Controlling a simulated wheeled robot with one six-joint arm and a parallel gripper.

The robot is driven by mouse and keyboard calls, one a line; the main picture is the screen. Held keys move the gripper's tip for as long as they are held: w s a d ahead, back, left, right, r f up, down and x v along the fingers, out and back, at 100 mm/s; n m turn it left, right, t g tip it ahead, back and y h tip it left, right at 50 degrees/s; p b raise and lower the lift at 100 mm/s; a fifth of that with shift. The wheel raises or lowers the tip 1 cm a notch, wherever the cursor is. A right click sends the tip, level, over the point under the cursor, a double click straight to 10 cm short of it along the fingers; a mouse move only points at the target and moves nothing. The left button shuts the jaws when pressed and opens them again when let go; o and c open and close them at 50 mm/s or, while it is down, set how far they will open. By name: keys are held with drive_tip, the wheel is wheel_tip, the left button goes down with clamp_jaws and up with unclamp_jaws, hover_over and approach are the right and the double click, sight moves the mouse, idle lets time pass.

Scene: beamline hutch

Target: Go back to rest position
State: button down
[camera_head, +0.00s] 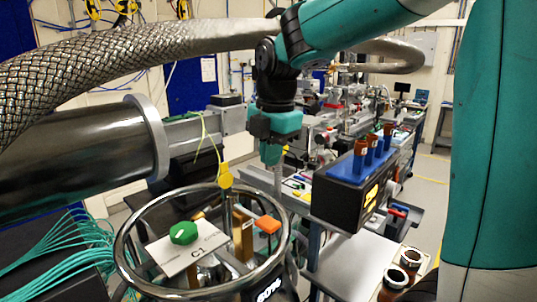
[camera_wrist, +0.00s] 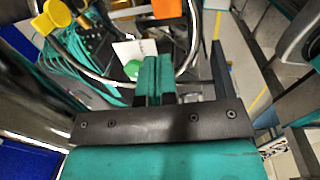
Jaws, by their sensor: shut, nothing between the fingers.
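My gripper (camera_head: 271,160) hangs from my teal arm near the middle of the head view, pointing down. It is above and behind the round metal handwheel ring (camera_head: 120,240) and looks apart from it. In the wrist view my gripper's teal fingers (camera_wrist: 155,72) are pressed together with nothing between them. Beyond the fingers a green knob (camera_wrist: 132,68) on a white card and an orange block (camera_wrist: 167,8) show. In the head view the green knob (camera_head: 184,233) sits on the white card (camera_head: 187,253) marked C1.
A braided hose (camera_head: 130,50) and a thick metal pipe (camera_head: 80,150) fill the left. A black box with a blue rack (camera_head: 345,170) of brown-capped vials stands right of my gripper. Teal cables (camera_head: 70,245) lie lower left. Open floor (camera_head: 433,190) shows at the right.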

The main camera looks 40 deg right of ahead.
drive_tip(key=s+a+f+m+y+b, duration=0.2)
drive_tip(key=s+a+f+m+b, duration=0.1)
drive_tip(key=s+a+f+m, duration=0.3)
drive_tip(key=s+a+f+m+g+y+b, duration=0.1)
drive_tip(key=s+a+f+m+y+b, duration=0.1)
drive_tip(key=s+a+f+m, duration=0.4)
drive_tip(key=s+a+m+b, duration=0.1)
drive_tip(key=s+a, duration=0.4)
drive_tip(key=s, duration=0.1)
drive_tip(key=shift+s+f, duration=0.15)
drive_tip(key=shift+s, duration=0.15)
drive_tip(key=shift+a, duration=0.1)
